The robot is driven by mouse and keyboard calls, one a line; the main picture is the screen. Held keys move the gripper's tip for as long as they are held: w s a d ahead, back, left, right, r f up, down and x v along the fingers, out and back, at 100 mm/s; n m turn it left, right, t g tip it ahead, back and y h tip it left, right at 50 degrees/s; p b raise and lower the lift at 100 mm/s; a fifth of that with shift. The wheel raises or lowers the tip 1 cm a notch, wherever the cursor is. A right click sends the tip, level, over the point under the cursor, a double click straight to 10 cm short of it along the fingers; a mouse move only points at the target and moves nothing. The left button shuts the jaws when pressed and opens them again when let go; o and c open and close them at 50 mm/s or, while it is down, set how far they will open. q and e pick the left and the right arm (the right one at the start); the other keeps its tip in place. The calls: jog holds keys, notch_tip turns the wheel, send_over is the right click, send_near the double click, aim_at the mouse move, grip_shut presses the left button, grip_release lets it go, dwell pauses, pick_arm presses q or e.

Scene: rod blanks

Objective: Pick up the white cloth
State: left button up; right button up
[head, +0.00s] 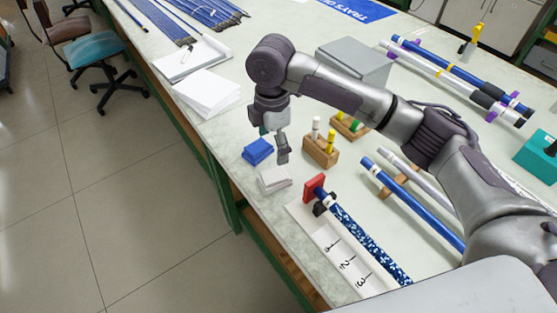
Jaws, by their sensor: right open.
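The white cloth (274,180) lies folded on the pale table top, close to its left edge. A folded blue cloth (257,151) lies just behind it. My right gripper (273,146) points down above and slightly behind the white cloth, beside the blue cloth. It is open and holds nothing that I can see. One finger hangs near the far edge of the white cloth; I cannot tell whether it touches. My left gripper is not in view.
A wooden block (321,152) with marker pens stands right of the gripper. A red stop (314,187) and a speckled blue rod (366,243) on a numbered board lie in front. White paper (207,92) lies behind.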

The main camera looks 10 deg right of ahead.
send_over(275, 175)
jog(key=s, duration=0.1)
jog(key=f, duration=0.4)
jog(key=shift+s+a+f, duration=0.2)
jog(key=shift+a+f, duration=0.15)
jog(key=shift+f, duration=0.05)
jog(key=f, duration=0.2)
jog(key=shift+w+f, duration=0.2)
jog(key=shift+f, duration=0.15)
jog(key=shift+d+f, duration=0.1)
jog(key=shift+f, duration=0.35)
jog(key=f, duration=0.2)
jog(key=w+f+p, duration=0.1)
jog(key=f, duration=0.1)
jog(key=shift+d+f, duration=0.2)
jog(key=shift+f, duration=0.3)
jog(key=shift+s, duration=0.1)
jog(key=shift+c, duration=0.4)
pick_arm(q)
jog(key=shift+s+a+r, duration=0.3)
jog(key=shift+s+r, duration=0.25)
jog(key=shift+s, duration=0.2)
pick_arm(e)
jog(key=c, duration=1.1)
jog(key=shift+r, duration=0.1)
jog(key=shift+c, duration=0.2)
